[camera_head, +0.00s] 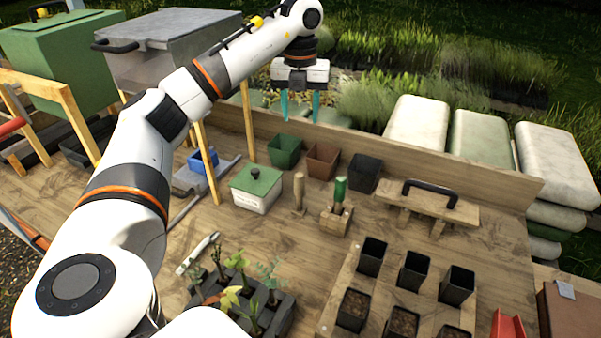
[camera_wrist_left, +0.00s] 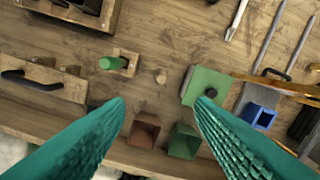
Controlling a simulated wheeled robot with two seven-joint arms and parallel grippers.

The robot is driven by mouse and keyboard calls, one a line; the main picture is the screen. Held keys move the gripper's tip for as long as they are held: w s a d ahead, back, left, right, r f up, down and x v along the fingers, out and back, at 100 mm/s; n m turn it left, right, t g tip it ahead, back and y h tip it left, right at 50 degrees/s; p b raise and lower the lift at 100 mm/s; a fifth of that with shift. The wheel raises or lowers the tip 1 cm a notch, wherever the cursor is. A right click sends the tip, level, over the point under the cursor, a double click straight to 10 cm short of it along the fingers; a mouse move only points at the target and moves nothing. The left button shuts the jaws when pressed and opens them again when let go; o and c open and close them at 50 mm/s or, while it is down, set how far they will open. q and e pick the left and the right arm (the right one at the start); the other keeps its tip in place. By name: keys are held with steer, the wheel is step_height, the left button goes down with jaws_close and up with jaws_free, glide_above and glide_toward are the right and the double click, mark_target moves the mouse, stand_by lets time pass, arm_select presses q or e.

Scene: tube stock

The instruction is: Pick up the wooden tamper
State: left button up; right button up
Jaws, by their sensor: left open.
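The wooden tamper (camera_head: 298,193) looks like a small pale wooden tool standing upright on the bench, between a white box with a green lid and a green-handled tool. In the left wrist view the tamper (camera_wrist_left: 161,77) is seen from above, beyond the fingertips and roughly centred between them. My left gripper (camera_head: 300,107) is open and empty, with teal fingers pointing down. It hangs high near the bench's back board, well above and behind the tamper. The fingers also show in the left wrist view (camera_wrist_left: 160,104). My right gripper is out of view.
The green-lidded box (camera_head: 257,187) stands left of the tamper; the green-handled tool (camera_head: 340,192) sits in a wooden block on its right. Green (camera_head: 284,152), brown (camera_head: 322,159) and black (camera_head: 364,172) pots stand behind. A black-handled wooden board (camera_head: 428,206) lies right. Seedlings (camera_head: 240,285) are in front.

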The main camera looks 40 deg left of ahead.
arm_select(q)
steer(key=b, duration=0.8)
glide_above(299, 185)
steer(key=w, duration=0.1)
steer(key=f, duration=0.9)
steer(key=shift+a+f, duration=0.3)
steer(key=shift+f+b, duration=0.35)
steer(key=shift+f, duration=0.25)
step_height(299, 185, down, 6)
steer(key=shift+f+p, duration=0.15)
steer(key=shift+p, duration=0.25)
step_height(299, 185, down, 4)
steer(key=shift+a+f+p, duration=0.1)
steer(key=shift+a+p, duration=0.05)
steer(key=shift+p, duration=0.4)
steer(key=shift+f, duration=0.55)
jaws_close()
